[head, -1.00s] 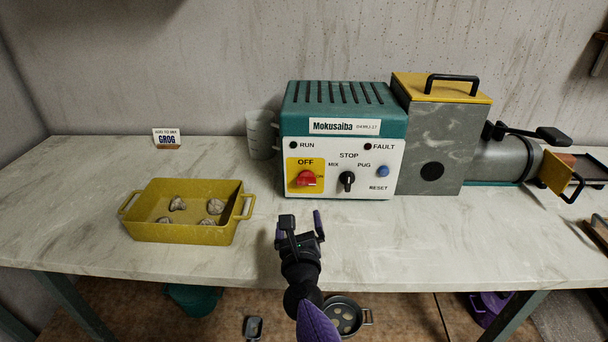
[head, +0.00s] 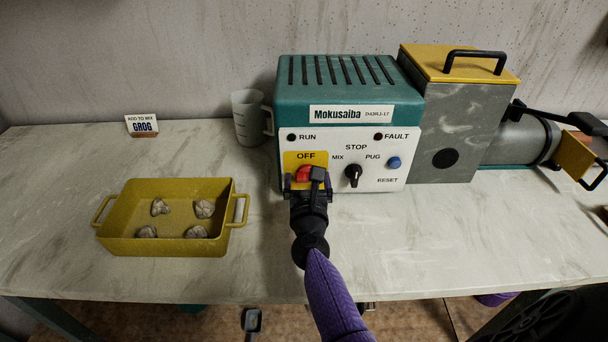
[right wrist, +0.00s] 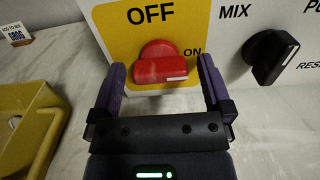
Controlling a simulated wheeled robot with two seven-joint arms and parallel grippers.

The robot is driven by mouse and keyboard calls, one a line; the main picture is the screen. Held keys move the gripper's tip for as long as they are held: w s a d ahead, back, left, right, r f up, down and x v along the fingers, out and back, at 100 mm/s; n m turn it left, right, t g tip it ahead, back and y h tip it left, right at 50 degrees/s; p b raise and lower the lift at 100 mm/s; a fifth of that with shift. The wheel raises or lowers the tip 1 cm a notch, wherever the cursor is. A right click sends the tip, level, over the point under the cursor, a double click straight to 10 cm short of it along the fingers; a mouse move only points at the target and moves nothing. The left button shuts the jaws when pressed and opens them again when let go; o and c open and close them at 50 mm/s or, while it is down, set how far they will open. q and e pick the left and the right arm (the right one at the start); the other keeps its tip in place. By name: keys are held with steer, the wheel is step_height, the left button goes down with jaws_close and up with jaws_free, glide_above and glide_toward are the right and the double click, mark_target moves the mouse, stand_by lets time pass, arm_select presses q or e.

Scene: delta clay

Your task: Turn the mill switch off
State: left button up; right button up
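The mill's control box (head: 350,95) is teal with a white front panel. Its red rotary switch (right wrist: 155,66) sits on a yellow plate (right wrist: 110,30) marked OFF and ON. The switch's handle lies sideways, with its white mark at the right end, by ON. In the head view the red switch (head: 303,173) is partly hidden by my right gripper (head: 309,184). That gripper is open, its purple fingers on either side of the switch in the right wrist view, with gaps showing. I cannot tell how far the fingertips are from the panel. My left gripper is not in view.
A black selector knob (head: 353,175) and blue reset button (head: 394,162) are right of the switch. A yellow tray (head: 165,246) with several lumps stands left. A clear jug (head: 247,115) and a GROG card (head: 142,126) stand behind. The front tabletop is clear.

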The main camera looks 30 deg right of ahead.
steer(key=c, duration=1.2)
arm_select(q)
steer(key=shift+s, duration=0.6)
